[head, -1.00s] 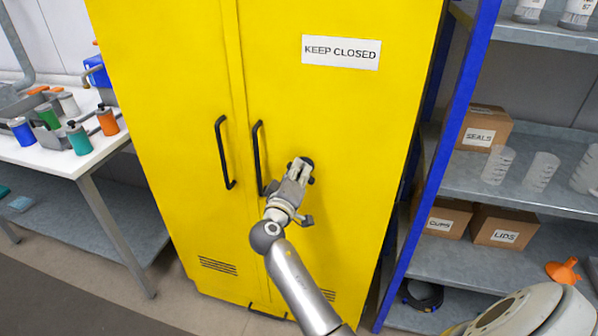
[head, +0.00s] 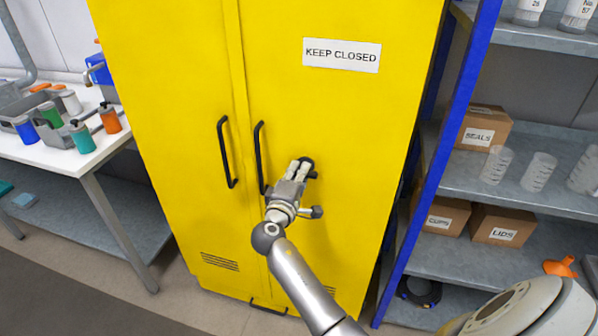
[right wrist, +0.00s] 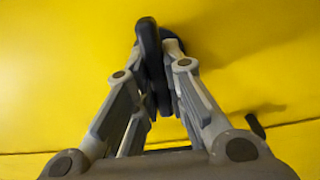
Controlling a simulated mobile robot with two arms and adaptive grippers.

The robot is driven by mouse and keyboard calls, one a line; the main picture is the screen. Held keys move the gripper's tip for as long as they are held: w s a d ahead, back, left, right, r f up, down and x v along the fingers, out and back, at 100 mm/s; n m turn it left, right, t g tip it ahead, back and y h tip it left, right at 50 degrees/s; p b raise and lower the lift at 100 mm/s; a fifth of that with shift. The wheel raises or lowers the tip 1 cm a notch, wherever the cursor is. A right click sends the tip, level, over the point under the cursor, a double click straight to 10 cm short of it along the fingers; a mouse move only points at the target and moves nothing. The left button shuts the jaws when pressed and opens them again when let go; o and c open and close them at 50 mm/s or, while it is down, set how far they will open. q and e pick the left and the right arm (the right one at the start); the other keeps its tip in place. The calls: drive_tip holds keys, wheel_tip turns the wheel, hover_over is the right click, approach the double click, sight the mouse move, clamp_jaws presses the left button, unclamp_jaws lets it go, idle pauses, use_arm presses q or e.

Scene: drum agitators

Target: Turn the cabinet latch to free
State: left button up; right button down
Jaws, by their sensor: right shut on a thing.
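The yellow cabinet (head: 340,110) stands upright ahead with both doors closed. Its black latch (head: 312,175) is on the right door, to the right of the door handles, and my gripper partly hides it. In the right wrist view the dark latch lever (right wrist: 151,60) runs lengthwise between the fingers, its round base against the yellow door. My right gripper (head: 299,171) is shut on the latch; its fingers also show in the right wrist view (right wrist: 160,85). How far the latch is turned is hard to tell. My left gripper is out of view.
Two black bar handles, left (head: 226,153) and right (head: 260,158), stick out close to the right gripper. A blue-framed shelf (head: 520,195) with boxes and cups stands at the right. A white table (head: 65,155) with bottles is at the left.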

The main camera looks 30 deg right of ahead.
idle(0.3)
drive_tip(key=c, duration=1.5)
unclamp_jaws()
drive_tip(key=shift+a, duration=0.15)
drive_tip(key=v, duration=1.1)
drive_tip(key=shift+s+a, duration=0.3)
